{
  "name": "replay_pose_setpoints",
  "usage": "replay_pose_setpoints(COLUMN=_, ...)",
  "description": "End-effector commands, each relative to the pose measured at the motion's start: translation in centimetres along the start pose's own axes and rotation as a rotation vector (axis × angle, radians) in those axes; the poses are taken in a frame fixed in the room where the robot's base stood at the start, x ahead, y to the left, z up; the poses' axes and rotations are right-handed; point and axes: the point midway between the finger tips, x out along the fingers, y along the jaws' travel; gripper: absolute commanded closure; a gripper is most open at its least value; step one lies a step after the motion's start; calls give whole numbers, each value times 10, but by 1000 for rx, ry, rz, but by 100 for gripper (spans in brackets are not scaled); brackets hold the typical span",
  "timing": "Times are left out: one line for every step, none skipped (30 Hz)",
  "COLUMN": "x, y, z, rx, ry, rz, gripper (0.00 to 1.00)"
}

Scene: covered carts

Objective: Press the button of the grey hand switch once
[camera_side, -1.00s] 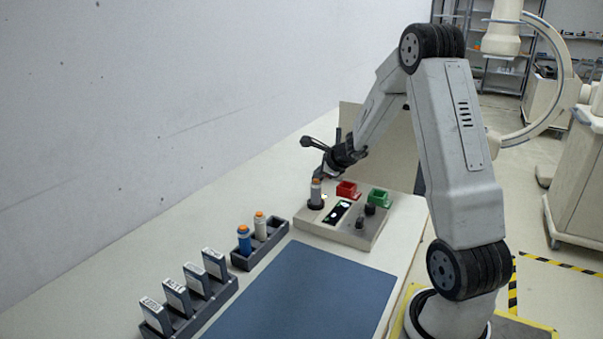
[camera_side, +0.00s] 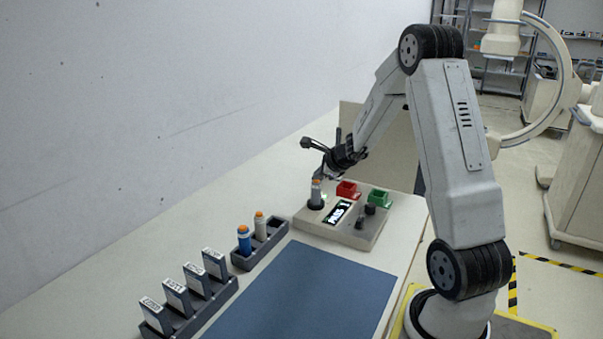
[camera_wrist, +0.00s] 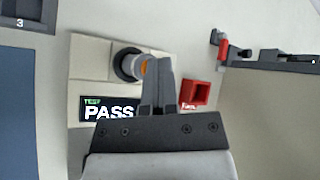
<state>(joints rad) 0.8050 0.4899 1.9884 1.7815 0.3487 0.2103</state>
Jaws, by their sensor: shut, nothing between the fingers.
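A grey hand switch (camera_side: 316,194) with an orange top stands upright in a dark round socket on the beige console (camera_side: 345,238). In the wrist view the same switch (camera_wrist: 127,64) shows at the left of my fingers, its orange button partly hidden by them. My gripper (camera_side: 321,175) is shut and empty, its tips at or just above the button. In the wrist view the shut fingers (camera_wrist: 158,68) overlap the button's edge; I cannot tell whether they touch it. The console display (camera_wrist: 108,109) reads "TEST PASS" in the wrist view.
A red bin (camera_side: 347,189) and a green bin (camera_side: 379,197) stand at the console's back. A dark rack (camera_side: 270,244) holds a blue switch (camera_side: 244,240) and another grey switch (camera_side: 260,226). Several labelled cards stand in a holder (camera_side: 205,308). The blue mat (camera_side: 310,295) is clear.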

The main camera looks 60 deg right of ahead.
Motion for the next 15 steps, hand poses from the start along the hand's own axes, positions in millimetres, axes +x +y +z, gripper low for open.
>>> replay_pose_setpoints(x=-1, y=0, z=0, rx=0, ry=1, rz=0, gripper=100)
replay_pose_setpoints(x=-2, y=-1, z=1, rx=1, ry=0, rz=0, gripper=100)
replay_pose_setpoints(x=-3, y=-2, z=2, rx=-1, ry=0, rz=0, gripper=100)
replay_pose_setpoints(x=-4, y=-2, z=2, rx=-1, ry=0, rz=0, gripper=100)
replay_pose_setpoints(x=-4, y=-3, z=3, rx=0, ry=0, rz=0, gripper=100)
replay_pose_setpoints(x=-6, y=-4, z=4, rx=0, ry=0, rz=0, gripper=100)
replay_pose_setpoints(x=-6, y=-5, z=4, rx=-1, ry=0, rz=0, gripper=100)
replay_pose_setpoints(x=-7, y=-5, z=5, rx=0, ry=0, rz=0, gripper=100)
replay_pose_setpoints(x=-8, y=-6, z=6, rx=0, ry=0, rz=-1, gripper=100)
replay_pose_setpoints(x=-9, y=-7, z=6, rx=-1, ry=0, rz=-1, gripper=100)
replay_pose_setpoints(x=-10, y=-7, z=7, rx=-1, ry=0, rz=-1, gripper=100)
replay_pose_setpoints(x=-10, y=-8, z=7, rx=0, ry=0, rz=-1, gripper=100)
replay_pose_setpoints(x=-11, y=-8, z=7, rx=1, ry=0, rz=-1, gripper=100)
replay_pose_setpoints(x=-11, y=-8, z=8, rx=1, ry=0, rz=-1, gripper=100)
replay_pose_setpoints(x=-11, y=-8, z=8, rx=1, ry=1, rz=-1, gripper=100)
